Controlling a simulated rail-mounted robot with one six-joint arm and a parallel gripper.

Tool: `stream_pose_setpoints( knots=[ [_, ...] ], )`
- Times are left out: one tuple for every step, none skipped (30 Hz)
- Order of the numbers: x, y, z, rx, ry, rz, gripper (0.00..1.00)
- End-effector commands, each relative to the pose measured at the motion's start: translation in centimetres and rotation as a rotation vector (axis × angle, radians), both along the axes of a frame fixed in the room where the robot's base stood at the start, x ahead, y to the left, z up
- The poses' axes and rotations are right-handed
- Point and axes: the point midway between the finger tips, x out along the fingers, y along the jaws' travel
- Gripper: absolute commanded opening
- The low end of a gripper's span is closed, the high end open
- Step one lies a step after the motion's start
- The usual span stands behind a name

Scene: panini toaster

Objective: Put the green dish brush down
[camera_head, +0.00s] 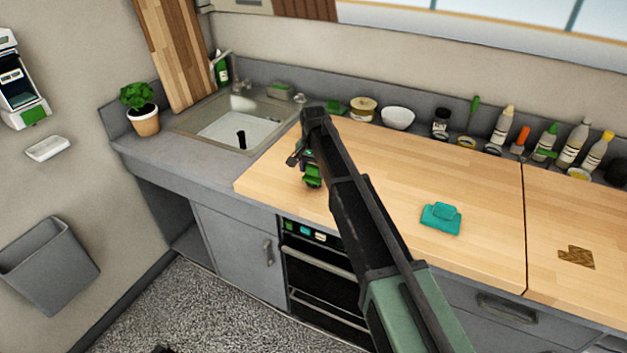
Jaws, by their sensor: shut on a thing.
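My gripper (308,163) is at the end of my arm, over the left part of the wooden worktop (400,173). It is small in view and partly hidden by my arm. It is shut on a green thing (312,177), which I take to be the green dish brush. Only a short part of it shows, low over the worktop near the front edge. I cannot tell whether it touches the wood.
A sink (215,130) lies to the left, with a potted plant (145,121) beside it. A teal folded cloth (441,218) lies right of my arm. A white bowl (397,118) and several bottles (571,143) line the back. Bare wood surrounds the cloth.

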Motion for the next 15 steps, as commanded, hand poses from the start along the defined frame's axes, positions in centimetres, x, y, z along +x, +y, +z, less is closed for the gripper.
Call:
stream_pose_setpoints(
  knots=[
    [0.00, 0.00, -1.10, 0.000, 0.000, 0.000, 0.31],
    [0.00, 0.00, -0.94, 0.000, 0.000, 0.000, 0.31],
    [0.00, 0.00, -0.67, 0.000, 0.000, 0.000, 0.31],
    [0.00, 0.00, -0.56, 0.000, 0.000, 0.000, 0.31],
    [0.00, 0.00, -0.52, 0.000, 0.000, 0.000, 0.31],
    [0.00, 0.00, -0.51, 0.000, 0.000, 0.000, 0.31],
    [0.00, 0.00, -0.52, 0.000, 0.000, 0.000, 0.31],
    [0.00, 0.00, -0.60, 0.000, 0.000, 0.000, 0.31],
    [0.00, 0.00, -0.78, 0.000, 0.000, 0.000, 0.31],
    [0.00, 0.00, -0.92, 0.000, 0.000, 0.000, 0.31],
    [0.00, 0.00, -1.02, 0.000, 0.000, 0.000, 0.31],
    [0.00, 0.00, -0.87, 0.000, 0.000, 0.000, 0.62],
    [0.00, 0.00, -0.84, 0.000, 0.000, 0.000, 0.67],
    [0.00, 0.00, -0.83, 0.000, 0.000, 0.000, 0.72],
    [0.00, 0.00, -0.83, 0.000, 0.000, 0.000, 0.78]
  ],
)
